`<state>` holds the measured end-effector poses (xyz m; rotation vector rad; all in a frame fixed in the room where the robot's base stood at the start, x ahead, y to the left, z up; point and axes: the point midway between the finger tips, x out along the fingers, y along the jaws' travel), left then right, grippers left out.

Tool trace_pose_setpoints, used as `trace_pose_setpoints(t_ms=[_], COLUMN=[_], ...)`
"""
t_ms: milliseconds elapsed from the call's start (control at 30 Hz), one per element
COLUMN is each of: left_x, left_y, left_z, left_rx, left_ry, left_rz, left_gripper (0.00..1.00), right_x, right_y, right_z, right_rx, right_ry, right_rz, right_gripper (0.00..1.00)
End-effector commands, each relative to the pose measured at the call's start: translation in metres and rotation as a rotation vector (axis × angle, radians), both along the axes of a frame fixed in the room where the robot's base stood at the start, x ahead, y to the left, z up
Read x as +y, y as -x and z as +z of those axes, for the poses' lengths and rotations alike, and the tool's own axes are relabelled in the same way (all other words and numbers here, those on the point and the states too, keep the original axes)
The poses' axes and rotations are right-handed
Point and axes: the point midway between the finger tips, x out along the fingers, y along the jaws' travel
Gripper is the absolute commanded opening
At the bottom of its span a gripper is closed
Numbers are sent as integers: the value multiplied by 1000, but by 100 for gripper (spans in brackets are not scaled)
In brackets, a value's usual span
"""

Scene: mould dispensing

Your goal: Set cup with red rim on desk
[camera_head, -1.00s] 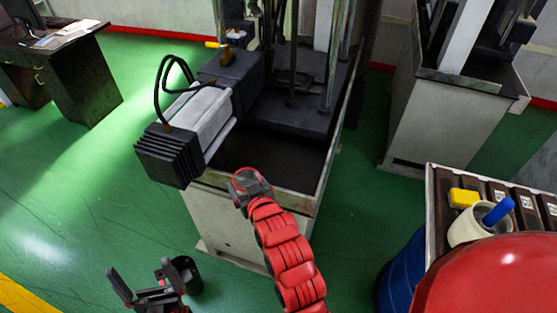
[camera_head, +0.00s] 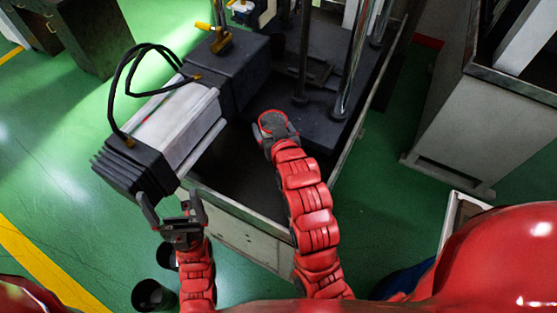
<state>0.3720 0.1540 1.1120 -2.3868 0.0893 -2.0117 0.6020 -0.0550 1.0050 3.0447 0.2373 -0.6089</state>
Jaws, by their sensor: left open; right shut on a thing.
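The cup with the red rim (camera_head: 273,122) shows from above, its round mouth outlined in red and dark inside. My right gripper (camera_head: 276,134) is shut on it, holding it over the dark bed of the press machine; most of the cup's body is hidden. A clear gap between the cup and the bed cannot be judged. My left gripper (camera_head: 172,212) is open and empty, in front of the machine's ribbed black motor end. A dark desk (camera_head: 88,40) stands at the upper left, well away from both grippers, with its top mostly cut off.
The press machine (camera_head: 240,228) fills the middle, with its motor (camera_head: 178,128) jutting left and metal columns behind the cup. A second machine (camera_head: 455,135) stands right. A black bin (camera_head: 152,297) is at the lower left. Green floor (camera_head: 60,160) lies open between desk and machine.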

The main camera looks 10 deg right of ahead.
Motion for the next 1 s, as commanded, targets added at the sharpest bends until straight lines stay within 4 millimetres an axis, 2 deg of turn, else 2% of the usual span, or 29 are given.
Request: trace_pose_setpoints(t_ms=[133, 167, 200, 300, 500, 667, 867, 1000], left_x=[0, 0, 0, 0, 0, 0, 0, 0], left_y=[0, 0, 0, 0, 0, 0, 0, 0], left_z=[-5, 3, 9, 17, 30, 34, 39, 51], left_rx=[0, 1, 0, 0, 0, 0, 0, 0], left_ry=[0, 0, 0, 0, 0, 0, 0, 0], left_rz=[0, 0, 0, 0, 0, 0, 0, 0], left_gripper=[100, 100, 100, 100, 100, 100, 100, 100], right_x=[0, 0, -1, -1, 0, 0, 2, 4], right_y=[1, 1, 1, 2, 1, 1, -12, -29], right_z=[-31, -35, -47, -76, -119, -137, -132, -131], right_rx=[7, 9, 13, 16, 10, 5, -3, 1], right_ry=[0, 1, 2, 3, 2, 1, -1, 1], right_rz=[1, -1, -1, -1, 0, 0, 0, -1], right_gripper=[14, 14, 14, 14, 14, 14, 14, 14])
